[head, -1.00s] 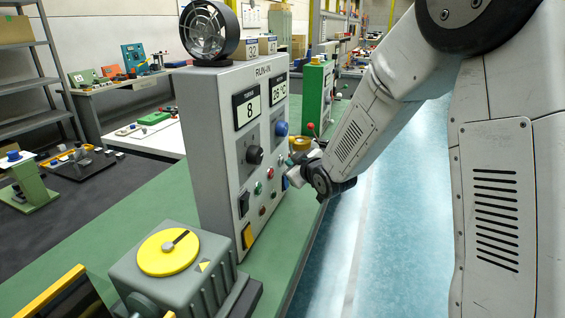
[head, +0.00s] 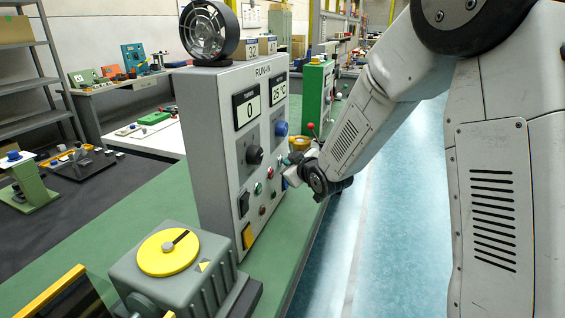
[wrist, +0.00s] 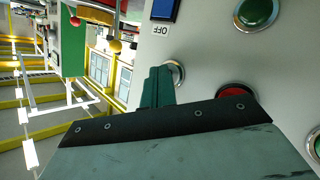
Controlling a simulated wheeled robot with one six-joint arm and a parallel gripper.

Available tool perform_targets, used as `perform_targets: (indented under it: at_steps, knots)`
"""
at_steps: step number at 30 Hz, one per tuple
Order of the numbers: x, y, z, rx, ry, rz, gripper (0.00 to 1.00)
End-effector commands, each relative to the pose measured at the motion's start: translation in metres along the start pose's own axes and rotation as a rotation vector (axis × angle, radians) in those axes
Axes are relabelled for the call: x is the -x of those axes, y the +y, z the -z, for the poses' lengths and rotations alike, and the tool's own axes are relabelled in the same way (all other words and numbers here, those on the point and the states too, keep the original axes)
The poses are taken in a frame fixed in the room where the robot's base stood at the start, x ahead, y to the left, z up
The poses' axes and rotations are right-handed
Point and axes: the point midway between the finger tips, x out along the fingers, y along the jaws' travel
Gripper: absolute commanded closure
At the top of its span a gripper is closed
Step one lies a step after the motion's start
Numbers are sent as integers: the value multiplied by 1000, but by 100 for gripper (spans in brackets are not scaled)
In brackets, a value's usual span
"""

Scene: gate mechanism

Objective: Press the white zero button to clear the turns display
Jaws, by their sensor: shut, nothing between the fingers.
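The grey RUN-IN panel (head: 222,150) stands on the green bench. Its turns display (head: 247,111) reads 0. My gripper (head: 289,174) is at the right part of the panel's lower front, among the small buttons. In the wrist view my shut, empty fingers (wrist: 158,86) reach the panel face at a button with a silver ring (wrist: 177,70). The fingers cover most of that button, so its colour and whether it is pressed in cannot be told. No white zero button shows clearly in either view.
A red button (wrist: 237,90) and a green button (wrist: 258,12) are close to my gripper. The panel also has a black knob (head: 255,155), a blue knob (head: 281,129) and a 25 °C display (head: 278,93). A grey box with a yellow dial (head: 168,252) stands in front.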

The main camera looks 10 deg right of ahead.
Motion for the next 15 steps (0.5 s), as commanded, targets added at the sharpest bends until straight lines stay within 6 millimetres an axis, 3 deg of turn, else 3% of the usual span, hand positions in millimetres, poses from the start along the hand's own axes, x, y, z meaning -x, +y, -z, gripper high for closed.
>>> perform_targets:
  at_steps: [15]
  knots:
    - [7, 6, -5, 0, 2, -1, 100]
